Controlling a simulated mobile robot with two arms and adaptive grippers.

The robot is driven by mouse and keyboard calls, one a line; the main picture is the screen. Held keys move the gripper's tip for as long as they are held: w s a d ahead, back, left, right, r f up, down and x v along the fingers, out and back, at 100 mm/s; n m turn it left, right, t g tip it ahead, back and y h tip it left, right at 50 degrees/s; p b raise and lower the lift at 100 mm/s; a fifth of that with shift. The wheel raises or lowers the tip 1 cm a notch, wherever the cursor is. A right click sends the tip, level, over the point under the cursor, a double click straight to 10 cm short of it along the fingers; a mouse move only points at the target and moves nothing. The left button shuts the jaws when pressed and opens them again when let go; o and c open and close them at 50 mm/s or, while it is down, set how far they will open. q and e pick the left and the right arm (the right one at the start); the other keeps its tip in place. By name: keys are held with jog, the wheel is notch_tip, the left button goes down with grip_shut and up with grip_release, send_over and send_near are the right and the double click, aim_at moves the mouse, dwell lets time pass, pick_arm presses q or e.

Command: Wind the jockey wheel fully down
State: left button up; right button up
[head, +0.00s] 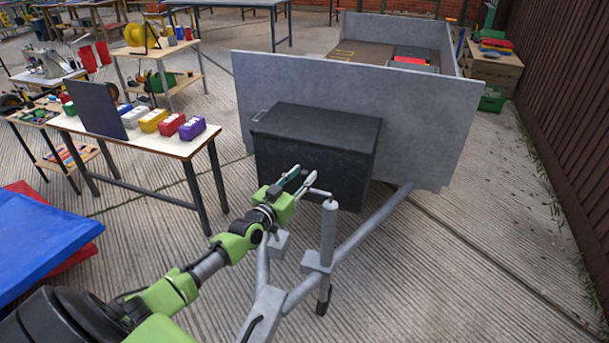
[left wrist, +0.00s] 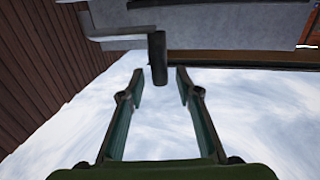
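The jockey wheel stands upright on the grey trailer drawbar. Its grey post (head: 328,232) carries a crank arm (head: 318,192) at the top, pointing left, and its small dark wheel (head: 323,301) shows at the bottom. My left gripper (head: 304,176) is beside the crank's end, with its fingers apart. In the left wrist view, a dark crank grip (left wrist: 157,52) hangs from the light grey crank arm (left wrist: 115,33). Its lower end is between the open fingertips of my left gripper (left wrist: 160,74), with gaps on both sides. My right gripper is not in view.
A black box (head: 315,150) sits behind the jockey wheel, before the grey trailer panel (head: 430,125). A white table (head: 175,145) with coloured blocks stands left. A blue mat (head: 40,240) lies at lower left. The concrete on the right is clear.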

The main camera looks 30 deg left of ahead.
pick_arm(q)
jog(key=shift+w, duration=0.8)
grip_shut()
